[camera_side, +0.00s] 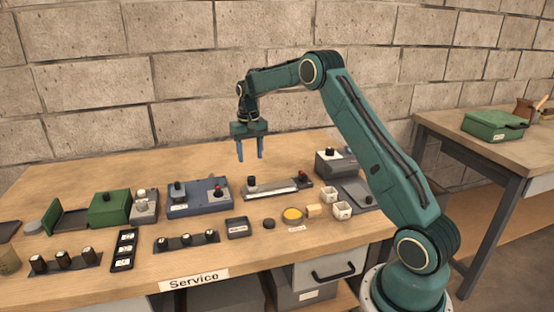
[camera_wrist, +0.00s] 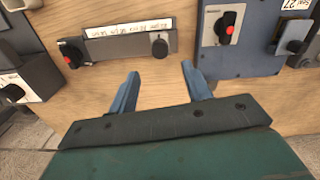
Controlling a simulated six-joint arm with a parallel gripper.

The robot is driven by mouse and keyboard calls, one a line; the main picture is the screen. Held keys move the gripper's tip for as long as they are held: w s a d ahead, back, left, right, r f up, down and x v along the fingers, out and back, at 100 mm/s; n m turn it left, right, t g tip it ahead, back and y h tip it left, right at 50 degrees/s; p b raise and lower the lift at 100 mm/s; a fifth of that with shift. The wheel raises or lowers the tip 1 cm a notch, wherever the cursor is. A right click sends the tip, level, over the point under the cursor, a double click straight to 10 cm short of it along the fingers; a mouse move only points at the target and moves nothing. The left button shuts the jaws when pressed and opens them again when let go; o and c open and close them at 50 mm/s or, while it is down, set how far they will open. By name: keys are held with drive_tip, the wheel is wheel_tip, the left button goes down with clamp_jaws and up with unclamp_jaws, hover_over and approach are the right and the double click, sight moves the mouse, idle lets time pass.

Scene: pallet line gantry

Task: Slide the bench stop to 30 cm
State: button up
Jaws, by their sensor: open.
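The bench stop appears to be the long grey rail unit (camera_side: 278,190) near the middle of the bench. My gripper (camera_side: 250,156) is open and empty, above the bench and apart from the rail. Its fingers (camera_wrist: 160,72) point toward the black knob in the wrist view.
A blue panel (camera_side: 197,203) with a red knob stands left of the rail. A dark grey box (camera_side: 335,160) stands right of it. Bare wood (camera_side: 190,160) is free behind.

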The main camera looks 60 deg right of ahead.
sight(251, 177)
wheel_tip(251, 177, down, 8)
drive_tip(key=shift+f, duration=0.2)
idle(0.4)
clamp_jaws()
